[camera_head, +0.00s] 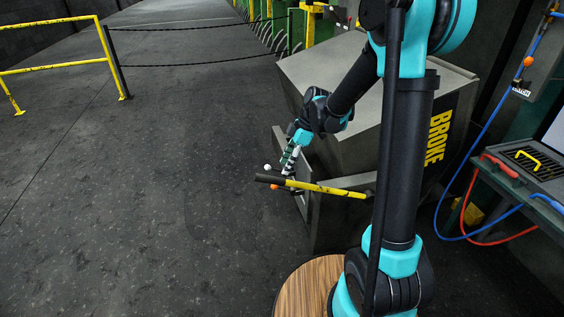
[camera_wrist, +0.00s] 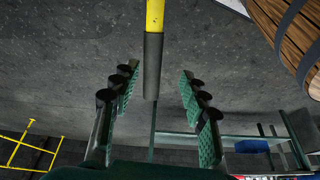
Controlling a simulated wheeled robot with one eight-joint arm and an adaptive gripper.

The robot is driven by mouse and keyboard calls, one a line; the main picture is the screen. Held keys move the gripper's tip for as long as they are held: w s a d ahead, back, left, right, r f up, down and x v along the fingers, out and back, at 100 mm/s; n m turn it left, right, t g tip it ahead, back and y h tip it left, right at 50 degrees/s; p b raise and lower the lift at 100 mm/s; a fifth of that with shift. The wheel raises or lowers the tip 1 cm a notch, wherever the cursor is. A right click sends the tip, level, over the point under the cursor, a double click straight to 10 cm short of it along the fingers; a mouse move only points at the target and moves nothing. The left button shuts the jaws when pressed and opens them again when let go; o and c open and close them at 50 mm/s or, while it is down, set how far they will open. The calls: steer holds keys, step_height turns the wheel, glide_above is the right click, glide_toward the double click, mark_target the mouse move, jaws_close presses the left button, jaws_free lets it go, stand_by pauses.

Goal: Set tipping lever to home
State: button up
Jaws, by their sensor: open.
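The tipping lever (camera_head: 330,189) is a yellow bar with a black grip at its left end, sticking out beside the grey bin marked BROKE. It lies nearly level in the head view. My gripper (camera_head: 286,179) is at the lever's black-grip end. In the wrist view the lever (camera_wrist: 153,60) comes down from the top edge, its black grip ending between the two open fingers of my gripper (camera_wrist: 158,95). The fingers show a gap on both sides of the grip. Whether any finger touches the lever elsewhere cannot be told.
The grey BROKE bin (camera_head: 345,110) stands right behind the lever. A yellow rail (camera_head: 60,67) and chains stand at the back left. A bench (camera_head: 520,190) with red and blue hoses is at the right. The dark floor (camera_head: 130,200) at the left is clear.

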mark_target(272, 180)
steer(key=shift+w+a+f+n+g, duration=0.2)
steer(key=shift+w+a+n, duration=0.1)
steer(key=shift+a+n, duration=0.2)
steer(key=shift+w+a+f+n+g, duration=0.1)
steer(key=shift+w+a+f+n, duration=0.15)
steer(key=shift+a+n, duration=0.2)
steer(key=shift+x, duration=4.3)
steer(key=shift+r, duration=0.1)
jaws_close()
